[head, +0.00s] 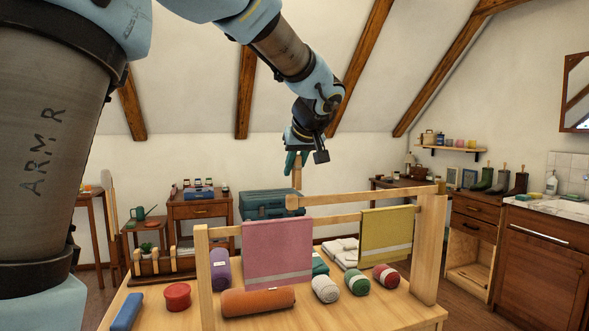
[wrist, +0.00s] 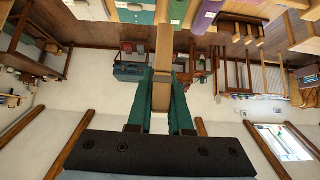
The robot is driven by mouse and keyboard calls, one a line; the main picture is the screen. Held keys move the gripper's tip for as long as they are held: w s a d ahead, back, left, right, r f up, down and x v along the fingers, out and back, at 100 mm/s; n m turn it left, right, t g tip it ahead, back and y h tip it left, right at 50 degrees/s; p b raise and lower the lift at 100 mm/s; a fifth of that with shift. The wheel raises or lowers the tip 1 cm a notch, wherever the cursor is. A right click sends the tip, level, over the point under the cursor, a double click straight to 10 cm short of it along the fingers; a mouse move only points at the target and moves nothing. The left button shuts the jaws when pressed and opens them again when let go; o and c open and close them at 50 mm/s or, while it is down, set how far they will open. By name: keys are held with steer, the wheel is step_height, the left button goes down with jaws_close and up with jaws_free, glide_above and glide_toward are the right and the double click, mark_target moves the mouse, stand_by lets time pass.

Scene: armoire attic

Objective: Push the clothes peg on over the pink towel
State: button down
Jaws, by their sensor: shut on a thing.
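The pink towel (head: 278,252) hangs flat over the lower rail of a wooden rack, toward its left post. My gripper (head: 297,160) is high above the rack in the head view, pointing down. Its green fingers are shut on the pale wooden clothes peg (head: 297,176), which hangs upright below them. In the wrist view the peg (wrist: 163,60) extends away between the two fingers (wrist: 161,100). In the head view the peg is above the towel's right part, clear of it; its depth relative to the rail is hard to tell.
A higher wooden bar (head: 360,196) runs left from the right post (head: 430,250), its free end below the peg in the picture. A yellow towel (head: 386,238) hangs at right. Rolled towels, including an orange one (head: 258,301), and a red tin (head: 177,297) stand on the table.

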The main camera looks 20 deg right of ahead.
steer(key=shift+f+b, duration=0.2)
steer(key=shift+b, duration=0.25)
step_height(320, 180, down, 5)
steer(key=b, duration=0.5)
steer(key=shift+f+b, duration=0.2)
steer(key=shift+b, duration=0.2)
steer(key=shift+b, duration=0.9)
stand_by(1.2)
steer(key=shift+f+b, duration=1.8)
steer(key=shift+b, duration=0.2)
steer(key=shift+r, duration=0.2)
steer(key=shift+r+p, duration=0.95)
steer(key=shift+r, duration=0.3)
steer(key=shift+b, duration=0.55)
